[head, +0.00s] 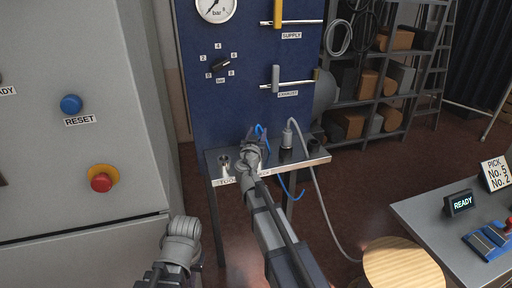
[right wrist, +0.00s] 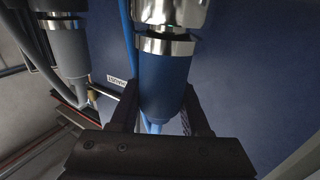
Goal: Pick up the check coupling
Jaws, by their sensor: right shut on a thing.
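A blue coupling (right wrist: 165,85) with a silver collar fills the middle of the right wrist view. My right gripper (right wrist: 160,118) is shut on its blue body, one dark finger on each side. A chrome fitting (right wrist: 170,12) sits at the collar end; I cannot tell if they are joined. No name on the coupling is readable. In the head view, my right wrist hides most of this coupling at the small steel shelf (head: 315,160). My left gripper (head: 158,276) is dark and cut by the bottom edge; its fingers do not show clearly.
A grey coupling (head: 287,138) with a grey hose stands on the shelf, also beside the blue one in the right wrist view (right wrist: 72,50). The blue panel (head: 235,110) rises behind. A grey cabinet (head: 70,190) is left; a table (head: 425,210) and round stool (head: 402,265) are right.

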